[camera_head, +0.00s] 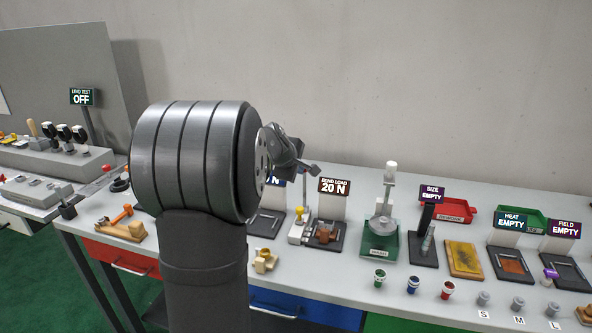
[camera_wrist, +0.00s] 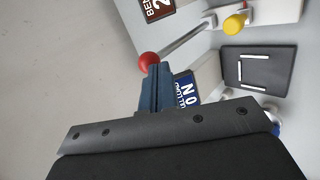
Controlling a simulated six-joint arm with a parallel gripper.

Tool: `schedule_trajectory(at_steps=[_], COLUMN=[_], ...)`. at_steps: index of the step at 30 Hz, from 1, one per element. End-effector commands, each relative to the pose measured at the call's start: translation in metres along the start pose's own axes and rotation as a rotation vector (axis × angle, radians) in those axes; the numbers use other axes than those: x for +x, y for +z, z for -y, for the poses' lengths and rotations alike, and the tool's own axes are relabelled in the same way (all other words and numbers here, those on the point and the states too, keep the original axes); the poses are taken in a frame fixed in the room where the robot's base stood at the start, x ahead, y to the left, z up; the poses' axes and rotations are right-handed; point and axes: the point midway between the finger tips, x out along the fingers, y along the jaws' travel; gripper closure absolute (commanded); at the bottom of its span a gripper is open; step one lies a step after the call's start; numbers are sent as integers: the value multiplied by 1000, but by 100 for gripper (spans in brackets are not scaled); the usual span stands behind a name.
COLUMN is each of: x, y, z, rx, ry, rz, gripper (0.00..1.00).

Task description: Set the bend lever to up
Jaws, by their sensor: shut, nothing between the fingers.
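The bend lever shows in the wrist view as a grey rod (camera_wrist: 184,40) ending in a red ball knob (camera_wrist: 148,60). The rod runs up and right towards a pale base with a yellow knob (camera_wrist: 236,22). My gripper (camera_wrist: 154,70) has its blue fingers closed together, with the tips at the red knob. I cannot tell whether they touch it. In the head view my gripper (camera_head: 312,169) is above the bend station, beside the BEND LOAD 20 N sign (camera_head: 333,186). The red knob cannot be made out there.
A dark pad with a white bracket outline (camera_wrist: 258,70) and a blue sign (camera_wrist: 186,90) lie close to the fingers. In the head view, a green-based press (camera_head: 380,243) stands right of the station. Small coloured jars (camera_head: 413,284) line the front. My arm hides the bench's left-middle.

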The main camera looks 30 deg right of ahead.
Motion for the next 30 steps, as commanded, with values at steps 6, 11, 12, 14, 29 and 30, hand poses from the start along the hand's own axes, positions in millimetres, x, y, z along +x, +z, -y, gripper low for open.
schedule_trajectory(at_steps=[6, 11, 12, 14, 29, 30], x=[0, 8, 11, 15, 12, 8], y=[0, -1, -1, -2, -2, -2], z=[0, -7, -11, -15, -18, -16], rx=[0, -1, 0, 1, -1, 0], ry=[0, -1, -1, -2, 7, 7], rz=[0, 1, 2, 1, -1, -1], gripper=[100, 100, 100, 100, 100, 100])
